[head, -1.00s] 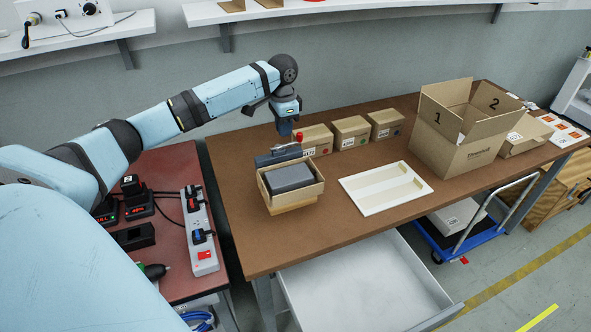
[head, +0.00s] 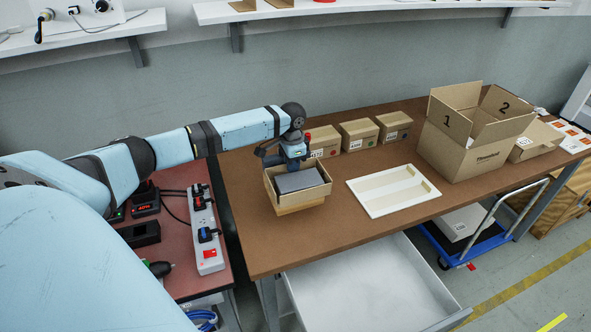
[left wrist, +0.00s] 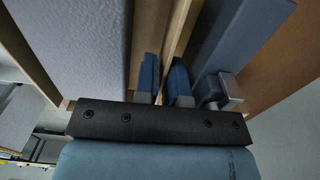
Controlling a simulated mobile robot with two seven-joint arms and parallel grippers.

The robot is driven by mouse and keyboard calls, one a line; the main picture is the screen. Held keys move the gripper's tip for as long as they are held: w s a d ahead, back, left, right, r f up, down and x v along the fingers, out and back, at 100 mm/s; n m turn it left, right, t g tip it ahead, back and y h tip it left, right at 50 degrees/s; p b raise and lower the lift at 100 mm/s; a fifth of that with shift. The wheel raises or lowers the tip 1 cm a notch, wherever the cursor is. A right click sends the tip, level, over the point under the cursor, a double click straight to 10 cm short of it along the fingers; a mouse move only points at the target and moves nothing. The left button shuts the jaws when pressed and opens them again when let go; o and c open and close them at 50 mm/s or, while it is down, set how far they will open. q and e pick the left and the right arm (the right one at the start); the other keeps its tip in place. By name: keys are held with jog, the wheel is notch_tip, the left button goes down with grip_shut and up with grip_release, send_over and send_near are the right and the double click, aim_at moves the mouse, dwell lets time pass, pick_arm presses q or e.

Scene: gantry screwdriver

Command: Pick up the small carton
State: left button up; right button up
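A small open carton (head: 312,197) holding a grey block (head: 299,180) stands near the left end of the brown table. My left gripper (head: 291,167) points down at its back wall. In the left wrist view, the two blue fingers of the left gripper (left wrist: 165,80) are close together, one on each side of the thin carton wall (left wrist: 176,35). The grey block (left wrist: 70,45) fills the left of that view. I cannot tell whether the fingers press on the wall. Several small closed cartons (head: 359,136) stand in a row behind. My right gripper is not in view.
A white tray (head: 393,191) lies right of the open carton. A large open box (head: 470,155) marked 1 and 2 stands further right. An open drawer (head: 365,285) juts out below the front edge. A side table (head: 180,230) with a power strip (head: 206,235) is at left.

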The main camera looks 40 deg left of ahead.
pick_arm(q)
jog(key=shift+w, duration=0.15)
grip_shut()
jog(key=shift+r, duration=0.15)
